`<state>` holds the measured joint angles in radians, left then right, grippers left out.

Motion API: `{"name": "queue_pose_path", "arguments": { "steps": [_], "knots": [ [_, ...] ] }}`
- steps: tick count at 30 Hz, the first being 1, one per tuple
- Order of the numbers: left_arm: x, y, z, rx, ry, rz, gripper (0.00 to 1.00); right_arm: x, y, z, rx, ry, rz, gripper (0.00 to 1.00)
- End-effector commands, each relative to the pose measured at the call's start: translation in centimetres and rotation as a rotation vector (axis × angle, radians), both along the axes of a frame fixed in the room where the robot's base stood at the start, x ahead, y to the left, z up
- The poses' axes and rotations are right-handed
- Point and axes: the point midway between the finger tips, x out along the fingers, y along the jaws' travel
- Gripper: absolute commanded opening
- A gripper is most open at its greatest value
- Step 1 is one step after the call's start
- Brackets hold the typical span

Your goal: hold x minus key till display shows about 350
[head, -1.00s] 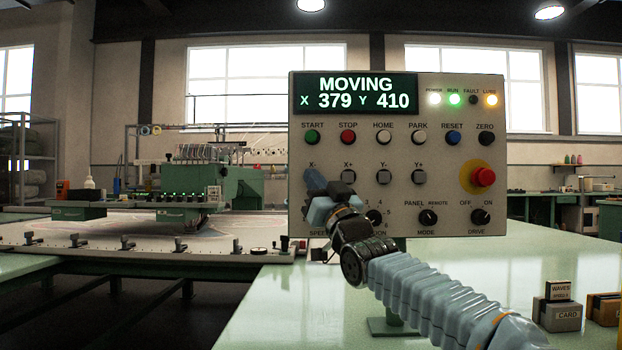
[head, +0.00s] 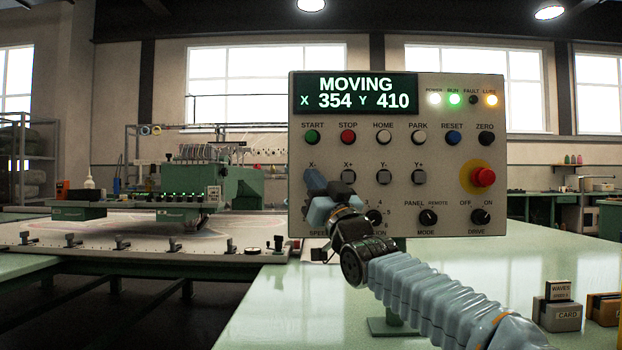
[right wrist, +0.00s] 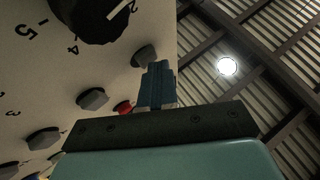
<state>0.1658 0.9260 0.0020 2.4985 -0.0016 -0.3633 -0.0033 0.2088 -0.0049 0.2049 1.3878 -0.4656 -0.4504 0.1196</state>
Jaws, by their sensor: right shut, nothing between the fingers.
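The control panel (head: 455,215) stands upright on the table. Its display (head: 355,94) reads MOVING, X 354, Y 410. My right gripper (head: 313,176) is shut and empty, with its tips at the X- key, just under the X- label (head: 311,164). The gripper hides most of that key in the head view. In the right wrist view the shut fingers (right wrist: 157,86) reach a grey key (right wrist: 145,55) at the panel face and appear to touch it. The X+ key (head: 348,177) is just to the right, clear of the fingers. My left gripper is not in view.
The red emergency stop button (head: 484,177) is at the panel's right. The mode knob (head: 428,217) and drive knob (head: 480,217) are below. The green tufting machine (head: 190,190) stands behind at left. A card box (head: 560,315) sits at the table's right.

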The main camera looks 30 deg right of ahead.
Motion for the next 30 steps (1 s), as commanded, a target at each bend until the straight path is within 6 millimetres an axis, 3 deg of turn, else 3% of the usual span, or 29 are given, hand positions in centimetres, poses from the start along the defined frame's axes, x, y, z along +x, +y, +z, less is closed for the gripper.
{"name": "queue_pose_path", "arguments": {
  "steps": [12, 23, 30],
  "knots": [
    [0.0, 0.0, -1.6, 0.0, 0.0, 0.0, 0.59, -1.4, 0.9, -0.2, 0.0, -0.001, 0.0, 0.0],
    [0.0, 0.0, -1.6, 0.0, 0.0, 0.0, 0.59, -1.6, 1.0, -0.1, 0.0, 0.0, 0.0, 0.0],
    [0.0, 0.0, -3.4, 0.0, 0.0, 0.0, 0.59, -3.3, 2.0, -0.4, 0.0, -0.001, 0.0, 0.0]
  ]
}}
